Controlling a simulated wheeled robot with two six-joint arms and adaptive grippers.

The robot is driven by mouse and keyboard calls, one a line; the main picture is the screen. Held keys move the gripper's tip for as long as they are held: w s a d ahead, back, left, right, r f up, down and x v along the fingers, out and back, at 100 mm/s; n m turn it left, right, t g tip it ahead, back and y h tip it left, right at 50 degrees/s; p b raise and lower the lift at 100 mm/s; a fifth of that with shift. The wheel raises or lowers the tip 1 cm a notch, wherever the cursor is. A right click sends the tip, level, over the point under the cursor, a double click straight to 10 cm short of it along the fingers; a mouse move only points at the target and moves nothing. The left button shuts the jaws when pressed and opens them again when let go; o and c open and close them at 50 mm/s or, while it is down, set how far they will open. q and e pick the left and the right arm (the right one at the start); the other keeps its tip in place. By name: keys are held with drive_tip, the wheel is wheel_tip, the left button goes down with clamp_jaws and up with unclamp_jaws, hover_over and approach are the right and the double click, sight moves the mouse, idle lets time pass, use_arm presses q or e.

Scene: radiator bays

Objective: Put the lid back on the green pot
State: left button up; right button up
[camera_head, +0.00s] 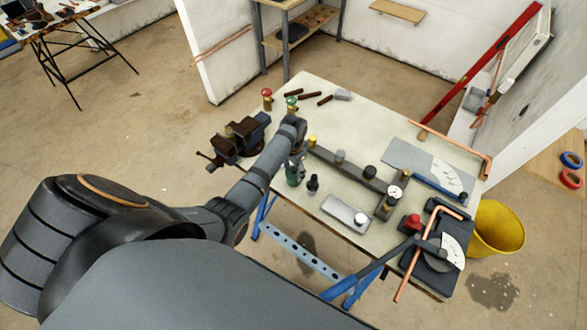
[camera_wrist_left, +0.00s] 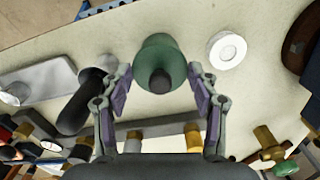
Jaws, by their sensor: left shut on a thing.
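A green, bell-shaped piece with a dark knob (camera_wrist_left: 160,50) is between the fingers of my left gripper (camera_wrist_left: 160,88). In the head view a green body (camera_head: 292,178) shows under the end of my left arm, standing at the workbench's near side. My left gripper (camera_head: 295,158) is shut on the green piece, its fingers on either side. I cannot tell whether the green piece is the pot or its lid, nor whether it touches the bench. A white round ring-shaped piece (camera_wrist_left: 227,50) lies right of it in the wrist view. My right gripper is not in view.
On the workbench (camera_head: 330,105) are a vise (camera_head: 240,138), a black bottle-like piece (camera_head: 313,185), a grey tray (camera_head: 342,211), a dark bar with fittings (camera_head: 350,172) and a pipe bender (camera_head: 432,262). A yellow bucket (camera_head: 497,230) stands right. The back middle is mostly clear.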

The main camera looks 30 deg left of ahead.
use_arm(q)
drive_tip(key=shift+f, duration=0.1)
idle(0.5)
drive_tip(key=o, duration=1.1)
drive_tip(key=o, duration=0.3)
drive_tip(key=shift+r, duration=3.5)
drive_tip(key=shift+c, duration=0.3)
clamp_jaws()
